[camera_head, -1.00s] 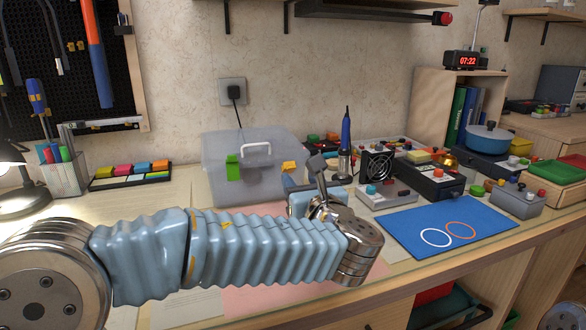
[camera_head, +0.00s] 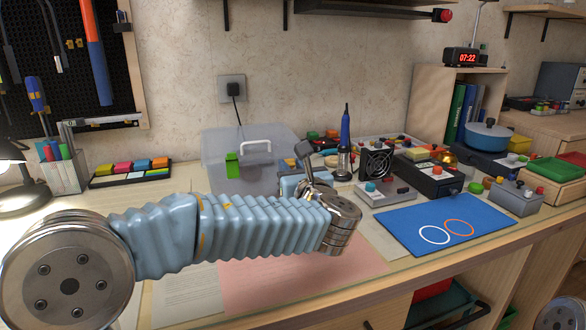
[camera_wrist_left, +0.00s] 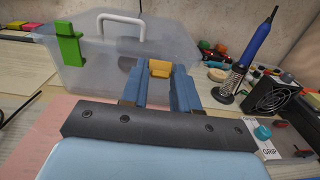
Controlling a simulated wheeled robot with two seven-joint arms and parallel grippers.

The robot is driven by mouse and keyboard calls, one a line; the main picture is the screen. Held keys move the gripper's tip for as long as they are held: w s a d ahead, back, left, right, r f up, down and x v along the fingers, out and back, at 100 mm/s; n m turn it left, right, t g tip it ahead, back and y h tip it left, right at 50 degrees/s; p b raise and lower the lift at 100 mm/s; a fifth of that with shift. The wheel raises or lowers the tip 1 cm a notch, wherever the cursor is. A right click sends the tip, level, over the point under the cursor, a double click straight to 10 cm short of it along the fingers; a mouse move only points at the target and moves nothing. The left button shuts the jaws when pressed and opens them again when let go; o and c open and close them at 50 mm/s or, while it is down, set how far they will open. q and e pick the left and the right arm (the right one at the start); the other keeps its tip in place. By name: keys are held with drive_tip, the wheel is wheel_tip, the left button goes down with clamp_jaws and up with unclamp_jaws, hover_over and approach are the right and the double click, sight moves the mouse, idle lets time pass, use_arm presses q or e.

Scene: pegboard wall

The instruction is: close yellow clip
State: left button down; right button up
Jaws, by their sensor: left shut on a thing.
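A clear plastic box (camera_head: 216,147) with a white handle (camera_head: 255,146) stands on the desk against the wall. A green clip (camera_head: 232,165) sits on the left of its front; it also shows in the left wrist view (camera_wrist_left: 69,45). The yellow clip (camera_wrist_left: 160,68) is at the right of the box front, between the blue fingers of my left gripper (camera_wrist_left: 158,78), which is shut on it. In the head view my left gripper and wrist hide the yellow clip. Whether the clip's flap is fully down cannot be told. My right gripper is not in view.
A soldering iron in its stand (camera_head: 345,150), a fan (camera_head: 376,165) and several small devices stand close to the right of the box. A blue mat (camera_head: 400,225) with two rings lies farther right. A pink sheet (camera_head: 260,290) lies below my left arm.

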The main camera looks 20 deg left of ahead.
sight(284, 154)
use_arm(q)
drive_tip(key=shift+r+p, duration=0.3)
drive_tip(key=shift+p, duration=0.25)
drive_tip(key=g+p, duration=0.1)
drive_tip(key=p, duration=0.1)
drive_tip(key=r+g+h+p, duration=0.1)
drive_tip(key=p, duration=0.1)
drive_tip(key=shift+w+a+r, duration=0.2)
drive_tip(key=shift+w+r, duration=0.05)
drive_tip(key=shift+w, duration=0.1)
drive_tip(key=shift+w+a+g+h+p, duration=0.1)
drive_tip(key=shift+w+g+h+p, duration=0.05)
drive_tip(key=shift+g+h+p, duration=0.35)
drive_tip(key=w+g+h, duration=0.1)
drive_tip(key=w+a+r+g+h, duration=0.1)
drive_tip(key=g, duration=0.1)
drive_tip(key=shift+a+g, duration=0.1)
drive_tip(key=shift+g, duration=0.2)
drive_tip(key=shift+w+a+r+g+h, duration=0.15)
drive_tip(key=shift+w+g+h, duration=0.1)
drive_tip(key=shift+g+h, duration=0.15)
drive_tip(key=shift+w+a+f+g+h, duration=0.1)
drive_tip(key=shift+w+a+g+h, duration=0.15)
drive_tip(key=shift+g, duration=0.25)
drive_tip(key=shift+d, duration=0.1)
drive_tip(key=c, duration=1)
unclamp_jaws()
